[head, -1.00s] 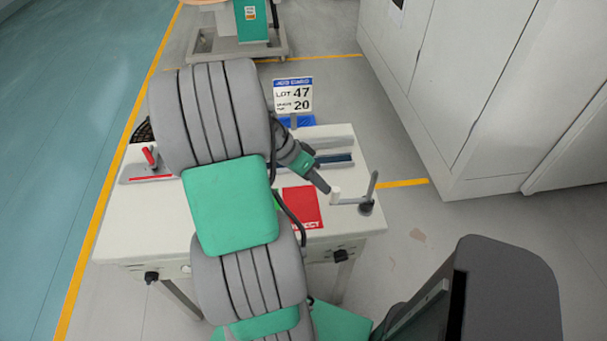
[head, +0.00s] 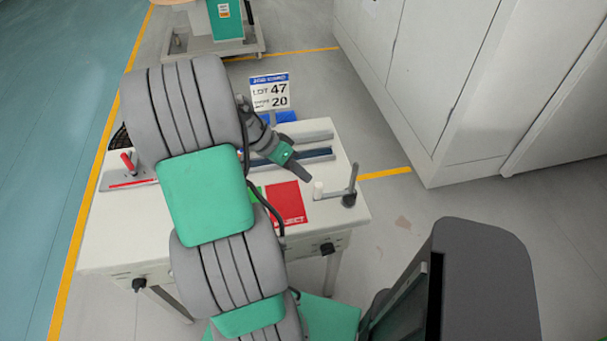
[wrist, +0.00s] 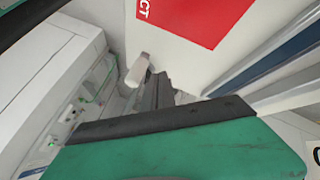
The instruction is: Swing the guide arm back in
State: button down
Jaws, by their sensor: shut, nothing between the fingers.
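The guide arm (head: 332,195) is a short bar near the table's right edge. It runs left from a dark round pivot with an upright grey post (head: 352,178) to a white peg (head: 318,190) at its free end. My gripper (head: 307,179) is shut and empty, its tips just left of and behind the peg. In the wrist view the white peg (wrist: 138,69) stands right beside my dark fingers (wrist: 157,88). I cannot tell whether they touch. The bar and pivot are mostly hidden there.
A red reject patch (head: 287,203) lies on the white table (head: 120,235) left of the guide arm. Grey and blue rails (head: 318,152) run behind it. A lot sign (head: 270,92) stands at the back, and a red-handled clamp (head: 128,163) at the left. A white cabinet (head: 440,90) is across the aisle.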

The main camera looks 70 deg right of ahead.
jog(key=w+d+f+p+v, duration=0.1)
jog(key=w+d+v, duration=0.1)
jog(key=v, duration=0.9)
jog(key=w+a+f+n+t, duration=0.2)
jog(key=w+a+f+n, duration=0.2)
jog(key=f+n, duration=0.4)
jog(key=w+a+n, duration=0.1)
jog(key=a, duration=0.1)
jog(key=w+a+n+t+y, duration=0.1)
jog(key=a+n, duration=0.1)
jog(key=a, duration=0.1)
jog(key=w+a+f+n+t, duration=0.1)
jog(key=a, duration=0.1)
jog(key=shift+w+a+f+n, duration=0.1)
jog(key=shift+w+a+n, duration=0.2)
jog(key=shift+w+a, duration=0.1)
jog(key=w+a+r+n+t, duration=0.2)
jog(key=w+a+r+n, duration=0.1)
jog(key=a, duration=0.6)
jog(key=w+a+r+n+t, duration=0.2)
jog(key=a+r+n, duration=0.2)
jog(key=a, duration=0.5)
jog(key=w+a+r+n+t+y, duration=0.1)
jog(key=w+a+r+n+t, duration=0.1)
jog(key=a, duration=0.6)
notch_tip(320, 180, up, 3)
jog(key=shift+w+a+f+n+t, duration=0.1)
jog(key=shift+w+a+n+t, duration=0.3)
jog(key=shift+w+n, duration=0.65)
jog(key=shift+s, duration=0.2)
